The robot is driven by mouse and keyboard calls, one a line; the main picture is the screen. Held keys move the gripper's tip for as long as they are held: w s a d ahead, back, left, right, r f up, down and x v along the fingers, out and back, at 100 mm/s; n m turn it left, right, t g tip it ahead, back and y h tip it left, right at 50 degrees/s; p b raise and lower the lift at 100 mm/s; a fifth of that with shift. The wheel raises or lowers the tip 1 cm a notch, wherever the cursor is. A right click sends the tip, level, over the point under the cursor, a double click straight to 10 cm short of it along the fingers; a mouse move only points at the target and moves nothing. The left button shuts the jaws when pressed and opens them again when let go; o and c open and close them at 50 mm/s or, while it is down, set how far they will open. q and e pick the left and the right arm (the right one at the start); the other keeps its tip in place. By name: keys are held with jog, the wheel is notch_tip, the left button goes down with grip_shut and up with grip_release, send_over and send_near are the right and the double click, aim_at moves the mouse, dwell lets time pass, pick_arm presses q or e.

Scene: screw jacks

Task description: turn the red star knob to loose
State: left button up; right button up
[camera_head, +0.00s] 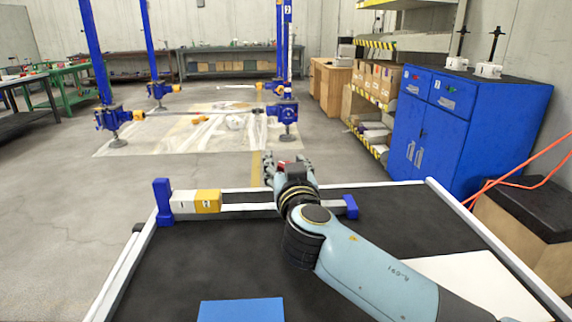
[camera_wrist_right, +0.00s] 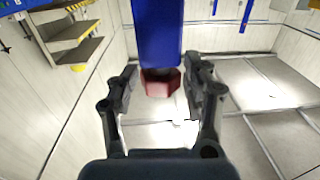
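The red star knob (camera_wrist_right: 160,83) shows dark red in the right wrist view, at the end of a blue part (camera_wrist_right: 157,35) that comes down from the top edge. My right gripper (camera_wrist_right: 163,80) has one finger on each side of the knob, with what looks like a narrow gap at each side. Contact is not clear. In the head view my right gripper (camera_head: 284,166) is at the far edge of the black bench, with a small red patch between its fingers; the rest of the knob is hidden there. My left gripper is not in view.
White block 1 (camera_head: 183,202) and yellow block 2 (camera_head: 208,201) sit by the bench's far rail, beside a blue post (camera_head: 163,202). A blue plate (camera_head: 241,310) and a white sheet (camera_head: 465,279) lie on the bench. A blue cabinet (camera_head: 463,125) stands at right.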

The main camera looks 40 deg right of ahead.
jog(key=shift+o, duration=0.4)
jog(key=v, duration=1.2)
